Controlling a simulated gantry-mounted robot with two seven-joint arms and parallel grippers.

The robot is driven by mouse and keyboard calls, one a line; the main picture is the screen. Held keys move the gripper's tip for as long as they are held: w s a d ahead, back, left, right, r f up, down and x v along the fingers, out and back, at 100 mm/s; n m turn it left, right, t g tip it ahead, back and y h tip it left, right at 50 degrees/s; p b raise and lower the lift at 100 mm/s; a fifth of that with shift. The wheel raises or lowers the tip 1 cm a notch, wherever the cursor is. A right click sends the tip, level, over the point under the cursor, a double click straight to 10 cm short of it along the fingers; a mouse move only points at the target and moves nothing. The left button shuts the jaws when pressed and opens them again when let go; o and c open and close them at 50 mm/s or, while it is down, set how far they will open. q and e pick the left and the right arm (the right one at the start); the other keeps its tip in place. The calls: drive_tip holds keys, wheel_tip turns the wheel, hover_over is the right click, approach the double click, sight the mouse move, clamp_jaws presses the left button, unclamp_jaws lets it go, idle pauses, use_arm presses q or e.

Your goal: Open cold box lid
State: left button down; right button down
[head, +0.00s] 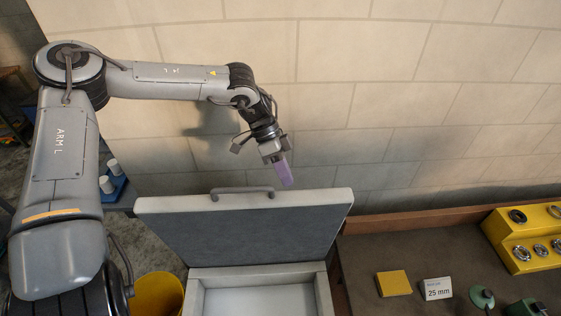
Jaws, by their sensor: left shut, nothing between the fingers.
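The cold box (315,292) stands at the bottom centre of the head view. Its lid (245,231) is raised and leans back, with its dark grey inner face toward me. A dark curved handle (243,190) sits at the middle of the lid's upper edge. A pale inside of the box shows below the lid. My left gripper (285,173) is shut and empty, its purple fingers pointing down. It is above and behind the lid, to the right of the handle and apart from it. My right gripper is not in view.
A brown workbench (440,258) lies right of the box. A yellow bucket (157,295) stands left of the box. A block wall (400,90) closes off the back.

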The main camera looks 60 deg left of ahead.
use_arm(q)
drive_tip(key=shift+d+f, duration=0.15)
drive_tip(key=shift+f, duration=0.1)
drive_tip(key=s+d, duration=0.1)
drive_tip(key=d, duration=0.1)
drive_tip(key=s+d, duration=0.1)
drive_tip(key=d, duration=0.2)
drive_tip(key=s+d, duration=0.2)
drive_tip(key=d, duration=0.1)
drive_tip(key=shift+s+f, duration=0.1)
drive_tip(key=shift+f, duration=0.25)
drive_tip(key=shift+r, duration=0.1)
drive_tip(key=shift+a+r+p, duration=0.2)
drive_tip(key=shift+r+p, duration=0.3)
drive_tip(key=shift+p, duration=0.2)
wheel_tip(320, 180, up, 8)
drive_tip(key=p, duration=0.8)
hover_over(288, 203)
drive_tip(key=s+a, duration=0.2)
drive_tip(key=s, duration=0.1)
drive_tip(key=shift+a+f, duration=0.1)
